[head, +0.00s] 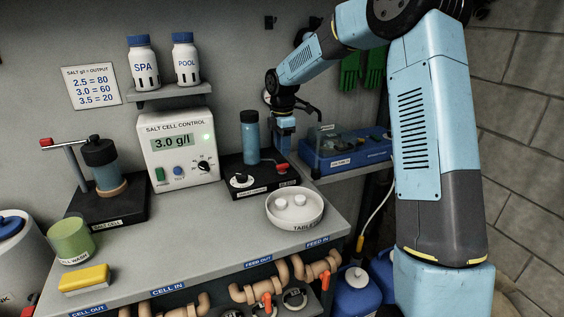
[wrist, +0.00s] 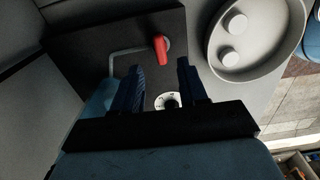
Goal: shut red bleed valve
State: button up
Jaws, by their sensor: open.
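The red bleed valve (head: 282,168) is a small red lever on the right part of a black base with a blue canister (head: 250,137). In the wrist view the red lever (wrist: 162,50) stands out from the dark base plate, just beyond my fingertips and roughly in line with the gap between them. My gripper (wrist: 160,72) is open and empty, with a dark blue finger on each side. In the head view my gripper (head: 284,140) points down just above and behind the lever; its fingertips are hard to make out. I see no contact with the lever.
A white dish with tablets (head: 296,222) sits in front of the base. A white dial (head: 242,180) is on the base's front left. The salt control box (head: 178,150) stands left. A blue case (head: 345,148) lies right. Orange-handled pipe valves (head: 267,300) are below the counter.

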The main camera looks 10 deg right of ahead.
aim_at(282, 168)
jog(key=shift+f, duration=3.1)
grip_shut()
